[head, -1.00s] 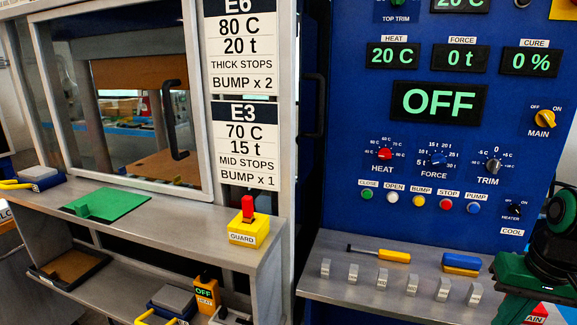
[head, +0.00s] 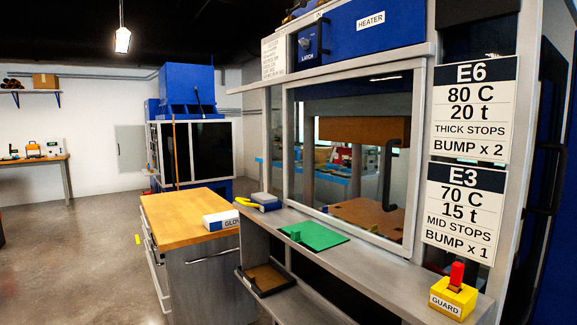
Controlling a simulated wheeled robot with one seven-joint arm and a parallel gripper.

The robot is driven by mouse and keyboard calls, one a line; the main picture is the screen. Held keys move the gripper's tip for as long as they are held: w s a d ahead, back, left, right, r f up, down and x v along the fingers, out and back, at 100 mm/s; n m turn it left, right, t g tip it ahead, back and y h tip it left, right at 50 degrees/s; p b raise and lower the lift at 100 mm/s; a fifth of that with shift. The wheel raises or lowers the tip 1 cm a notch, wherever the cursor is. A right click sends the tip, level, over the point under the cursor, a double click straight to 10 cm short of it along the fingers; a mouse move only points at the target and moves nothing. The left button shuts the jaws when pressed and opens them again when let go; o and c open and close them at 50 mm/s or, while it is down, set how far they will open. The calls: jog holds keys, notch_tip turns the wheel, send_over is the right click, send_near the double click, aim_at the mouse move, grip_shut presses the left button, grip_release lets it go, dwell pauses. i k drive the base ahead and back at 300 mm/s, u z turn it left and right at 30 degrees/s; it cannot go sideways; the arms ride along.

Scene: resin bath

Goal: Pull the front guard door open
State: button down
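The front guard door (head: 345,222) is a clear panel in a grey metal frame, right of the middle in the head view. It looks closed. A dark vertical handle (head: 391,165) stands on its right side. Behind the panel I see a brown block and a brown plate in the press. A yellow box labelled GUARD (head: 453,300) with a red lever on top sits on the shelf at the lower right. My gripper is not in view.
A grey metal shelf (head: 375,262) runs below the door, with a green plate (head: 314,236) on it. A wood-topped cabinet (head: 180,212) stands to the left. The floor (head: 70,255) at the left is open.

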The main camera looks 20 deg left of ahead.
aim_at(418, 64)
jog(key=u, duration=0.8)
jog(key=k, duration=1.2)
jog(key=u, duration=0.75)
jog(key=i, duration=1.3)
jog(key=z, duration=0.35)
jog(key=i, duration=0.65)
jog(key=z, duration=0.6)
